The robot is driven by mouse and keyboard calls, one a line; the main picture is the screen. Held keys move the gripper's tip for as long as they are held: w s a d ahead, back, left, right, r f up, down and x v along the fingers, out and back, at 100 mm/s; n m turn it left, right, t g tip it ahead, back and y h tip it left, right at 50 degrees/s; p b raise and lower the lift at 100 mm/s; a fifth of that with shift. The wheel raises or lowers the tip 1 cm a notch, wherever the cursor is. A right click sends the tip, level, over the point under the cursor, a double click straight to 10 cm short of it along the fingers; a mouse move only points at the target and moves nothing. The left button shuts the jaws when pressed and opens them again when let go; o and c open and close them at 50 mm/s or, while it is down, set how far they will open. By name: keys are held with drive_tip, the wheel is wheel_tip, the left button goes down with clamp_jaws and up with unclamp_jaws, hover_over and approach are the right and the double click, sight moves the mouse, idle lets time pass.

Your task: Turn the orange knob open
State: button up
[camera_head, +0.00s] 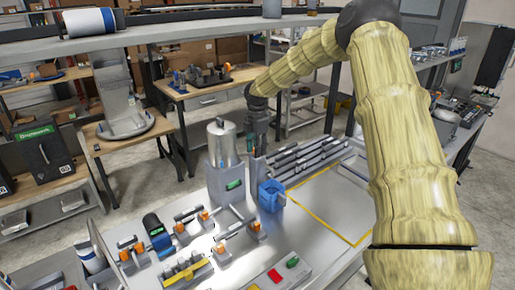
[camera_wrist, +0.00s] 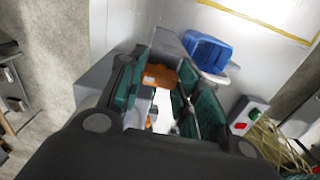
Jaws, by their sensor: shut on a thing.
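The orange knob (camera_wrist: 158,76) is a small orange block between the two teal-padded fingers of my gripper (camera_wrist: 163,84) in the wrist view. The gripper is shut on it. How far the knob is turned cannot be told. In the head view my gripper (camera_head: 258,142) points down just right of a silver cylinder (camera_head: 222,143) on a grey stand. The held knob is hidden there. A blue open container (camera_head: 271,195) stands below and right of the gripper; it also shows in the wrist view (camera_wrist: 208,52).
Several orange-handled fittings, one of them an orange block (camera_head: 204,215), stand on the bench at lower left. Grey rails (camera_head: 306,158) lie to the right. A yellow-outlined area (camera_head: 325,212) is bare. A red button (camera_head: 274,275) sits at the front.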

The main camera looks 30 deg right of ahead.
drive_tip(key=shift+a+f+n, duration=0.1)
drive_tip(key=shift+n, duration=0.3)
drive_tip(key=o, duration=1)
drive_tip(key=shift+a, duration=0.1)
drive_tip(key=shift+d, duration=0.2)
wheel_tip(320, 180, up, 12)
idle(0.4)
